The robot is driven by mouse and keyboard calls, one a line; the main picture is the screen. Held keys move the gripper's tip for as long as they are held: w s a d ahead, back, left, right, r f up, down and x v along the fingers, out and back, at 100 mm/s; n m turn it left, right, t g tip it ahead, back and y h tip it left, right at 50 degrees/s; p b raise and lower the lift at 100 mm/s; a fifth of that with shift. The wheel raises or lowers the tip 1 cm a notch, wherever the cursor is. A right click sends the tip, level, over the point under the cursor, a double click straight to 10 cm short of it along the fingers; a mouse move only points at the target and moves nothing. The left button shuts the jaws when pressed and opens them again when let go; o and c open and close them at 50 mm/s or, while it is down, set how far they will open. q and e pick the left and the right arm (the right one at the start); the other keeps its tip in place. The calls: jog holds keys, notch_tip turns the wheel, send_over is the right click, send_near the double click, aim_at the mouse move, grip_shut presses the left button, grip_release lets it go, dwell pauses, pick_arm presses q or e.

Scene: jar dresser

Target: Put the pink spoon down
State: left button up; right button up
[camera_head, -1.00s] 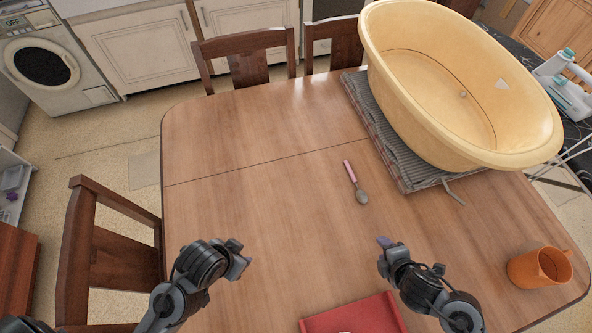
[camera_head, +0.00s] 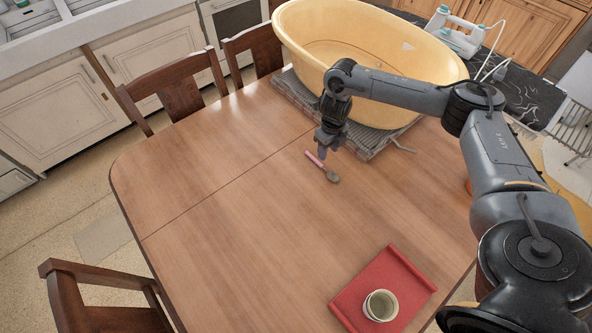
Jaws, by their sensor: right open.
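The pink spoon (camera_head: 314,158) lies on the wooden table (camera_head: 215,190), in front of the folded grey towel. Its pink handle points to the upper left and its grey bowl to the lower right. My right gripper (camera_head: 326,148) is open and points down right at the spoon's handle, partly in front of it. I cannot tell whether its fingers touch the handle or are a little above it. My left gripper is out of view.
A large yellow tub (camera_head: 385,55) stands on the grey towel (camera_head: 365,138) at the back. A red tray (camera_head: 352,296) with a small cup (camera_head: 380,306) is at the front. Chairs (camera_head: 175,90) line the far edge. The table's left half is clear.

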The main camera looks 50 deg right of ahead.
aim_at(324, 167)
notch_tip(324, 167, down, 5)
jog(key=shift+d+r+b, duration=0.1)
jog(key=shift+r+b, duration=0.05)
jog(key=shift+b, duration=0.25)
jog(key=shift+w+d+f+b, duration=0.15)
jog(key=shift+f+b, duration=0.15)
jog(key=shift+f, duration=1.15)
jog(key=shift+w+d+f+b, duration=0.1)
jog(key=shift+f+b, duration=0.15)
jog(key=shift+f, duration=1.15)
jog(key=shift+c, duration=0.2)
grip_shut()
